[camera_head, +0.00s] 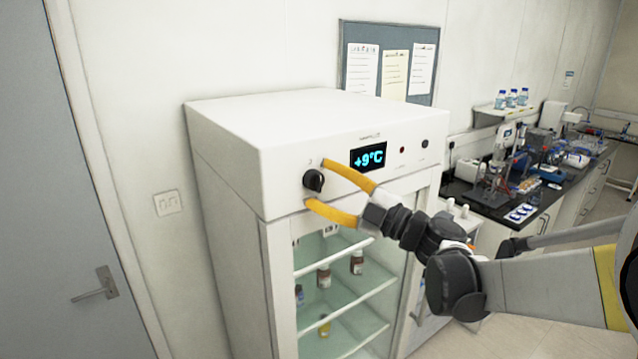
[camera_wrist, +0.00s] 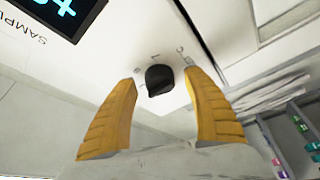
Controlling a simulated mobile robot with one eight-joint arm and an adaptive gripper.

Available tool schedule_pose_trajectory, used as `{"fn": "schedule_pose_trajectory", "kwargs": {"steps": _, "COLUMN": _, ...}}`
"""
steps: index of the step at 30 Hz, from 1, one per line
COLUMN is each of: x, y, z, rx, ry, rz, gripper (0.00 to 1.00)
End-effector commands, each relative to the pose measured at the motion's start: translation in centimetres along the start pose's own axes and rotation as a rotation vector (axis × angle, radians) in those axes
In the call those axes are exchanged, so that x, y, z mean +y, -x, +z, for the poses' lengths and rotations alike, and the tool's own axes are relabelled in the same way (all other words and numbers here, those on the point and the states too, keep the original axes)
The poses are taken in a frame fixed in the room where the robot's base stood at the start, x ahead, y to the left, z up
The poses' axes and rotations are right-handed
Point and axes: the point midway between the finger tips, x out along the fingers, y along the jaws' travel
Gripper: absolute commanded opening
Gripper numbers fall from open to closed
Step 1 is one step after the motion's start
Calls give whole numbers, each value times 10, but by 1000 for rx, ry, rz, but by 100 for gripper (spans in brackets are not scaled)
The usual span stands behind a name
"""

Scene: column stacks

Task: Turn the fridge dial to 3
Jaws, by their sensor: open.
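The fridge dial (camera_head: 314,180) is a small black knob on the white top panel of the fridge (camera_head: 240,160), left of the display (camera_head: 368,157) reading +9°C. My gripper (camera_head: 315,183) has yellow fingers spread wide, one above and one below the dial in the head view. In the wrist view, the dial (camera_wrist: 160,79) sits between the fingertips (camera_wrist: 161,82) with a gap on both sides. Small marks surround it, but I cannot read the dial's setting clearly.
The glass door (camera_head: 340,290) below the panel shows shelves with several bottles. A grey door (camera_head: 60,180) stands at the left. A bench (camera_head: 510,200) with lab equipment is at the right. A notice board (camera_head: 388,60) hangs behind the fridge.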

Motion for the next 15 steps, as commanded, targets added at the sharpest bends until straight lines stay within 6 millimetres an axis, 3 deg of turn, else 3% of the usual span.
{"fn": "schedule_pose_trajectory", "kwargs": {"steps": 9, "x": 1, "y": 68, "z": 1, "rx": -5, "ry": 1, "rz": 3, "gripper": 60}}
{"fn": "schedule_pose_trajectory", "kwargs": {"steps": 15, "x": 1, "y": 101, "z": 1, "rx": -4, "ry": 1, "rz": 2, "gripper": 60}}
